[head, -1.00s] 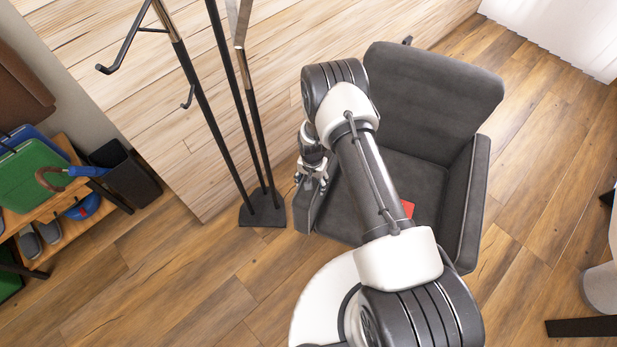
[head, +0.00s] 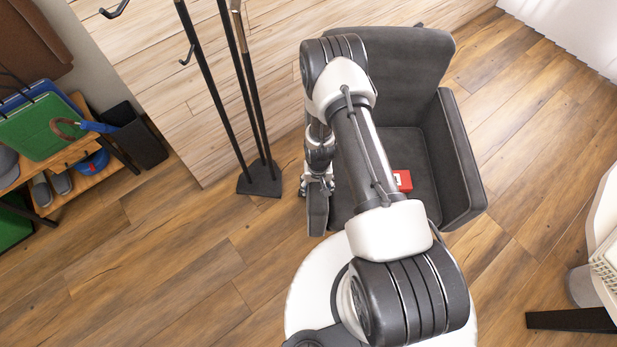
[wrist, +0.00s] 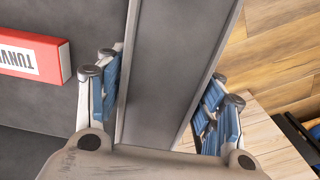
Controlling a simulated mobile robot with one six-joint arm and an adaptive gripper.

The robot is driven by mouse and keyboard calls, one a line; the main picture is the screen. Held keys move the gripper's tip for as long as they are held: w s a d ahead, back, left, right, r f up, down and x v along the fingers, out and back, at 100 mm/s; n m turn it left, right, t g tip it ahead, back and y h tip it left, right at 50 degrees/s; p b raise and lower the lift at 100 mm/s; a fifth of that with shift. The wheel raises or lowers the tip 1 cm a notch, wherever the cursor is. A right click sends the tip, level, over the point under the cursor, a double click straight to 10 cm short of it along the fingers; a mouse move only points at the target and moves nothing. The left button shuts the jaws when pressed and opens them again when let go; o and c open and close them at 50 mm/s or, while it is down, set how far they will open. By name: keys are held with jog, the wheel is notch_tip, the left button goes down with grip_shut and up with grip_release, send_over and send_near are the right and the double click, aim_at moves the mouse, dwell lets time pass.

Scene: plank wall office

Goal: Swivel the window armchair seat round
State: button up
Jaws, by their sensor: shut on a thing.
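The dark grey armchair (head: 462,165) stands in front of me, its backrest toward the plank wall and its seat partly hidden by my arm. My gripper (head: 318,186) is at the chair's left armrest (head: 317,212). In the wrist view, my gripper's blue-padded fingers (wrist: 160,95) stand on both sides of the armrest (wrist: 168,75), shut on it. A red box (head: 403,180) with a white label lies on the seat; it also shows in the wrist view (wrist: 30,52), left of the fingers.
A black coat stand (head: 260,178) stands close to the left of the chair. A shoe bench (head: 85,180) and a dark bin (head: 137,140) are farther left. A white table (head: 603,225) is at the right edge. Wooden floor is clear at front left and right of the chair.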

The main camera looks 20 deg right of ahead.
jog(key=s+d+n+p, duration=0.2)
jog(key=s+d+n, duration=0.2)
jog(key=s, duration=0.7)
jog(key=shift+d, duration=0.95)
jog(key=shift+s, duration=0.1)
jog(key=o, duration=1.5)
notch_tip(320, 180, up, 12)
